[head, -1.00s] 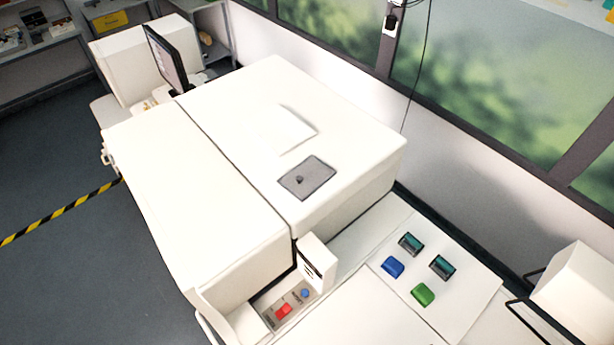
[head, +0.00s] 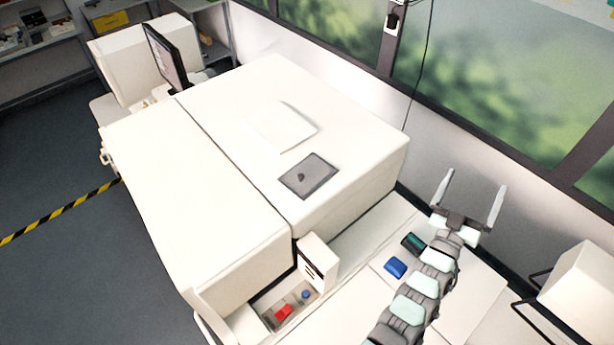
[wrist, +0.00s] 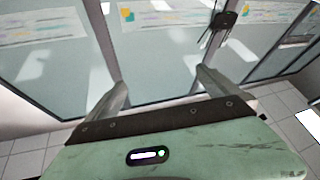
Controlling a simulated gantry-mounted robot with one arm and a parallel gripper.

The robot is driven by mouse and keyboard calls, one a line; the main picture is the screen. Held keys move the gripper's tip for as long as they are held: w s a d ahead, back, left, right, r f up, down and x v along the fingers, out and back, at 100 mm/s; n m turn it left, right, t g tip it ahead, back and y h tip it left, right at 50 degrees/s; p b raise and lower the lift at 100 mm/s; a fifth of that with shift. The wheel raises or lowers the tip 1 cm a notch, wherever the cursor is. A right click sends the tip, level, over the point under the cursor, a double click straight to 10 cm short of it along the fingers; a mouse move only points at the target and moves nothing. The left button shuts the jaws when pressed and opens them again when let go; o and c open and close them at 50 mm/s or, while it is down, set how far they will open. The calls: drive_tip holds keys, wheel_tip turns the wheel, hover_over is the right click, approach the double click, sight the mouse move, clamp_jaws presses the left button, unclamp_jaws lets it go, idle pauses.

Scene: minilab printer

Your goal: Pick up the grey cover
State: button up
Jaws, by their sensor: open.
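The grey cover (head: 308,176) is a flat square plate with a small dark knob. It lies on top of the large white printer (head: 240,120), near its right front corner. My gripper (head: 468,192) is to the right of the cover, in the head view, above the side table by the window wall. Its two fingers are spread wide and point up in the picture, with nothing between them. The wrist view shows the two open fingers (wrist: 163,85) against the windows and wall; the cover is not in that view.
A blue block (head: 395,267) and a dark teal block (head: 413,243) rest on the white side table (head: 355,310); my arm hides other items there. A small white upright box (head: 317,262) stands at the printer's front corner. A monitor (head: 166,58) stands behind the printer.

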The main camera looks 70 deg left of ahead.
drive_tip(key=w+a+r+m+g+h+b, duration=0.1)
drive_tip(key=w+a+r+m+g+h, duration=0.2)
drive_tip(key=a, duration=0.8)
drive_tip(key=w+a+r+g+h+b, duration=0.1)
drive_tip(key=w+a+g+h, duration=0.3)
drive_tip(key=a, duration=0.6)
drive_tip(key=m+g+h+b, duration=0.2)
drive_tip(key=g+h, duration=0.4)
drive_tip(key=g, duration=0.6)
hover_over(304, 172)
drive_tip(key=d, duration=0.2)
drive_tip(key=f, duration=0.3)
drive_tip(key=f+p, duration=0.1)
drive_tip(key=shift+s+d+f, duration=0.1)
drive_tip(key=shift+s+f, duration=0.15)
drive_tip(key=shift+s, duration=0.15)
wheel_tip(304, 172, down, 4)
drive_tip(key=p, duration=0.2)
drive_tip(key=shift+s+f+p, duration=0.1)
drive_tip(key=shift+p, duration=0.2)
drive_tip(key=shift+f, duration=0.55)
drive_tip(key=c, duration=1.1)
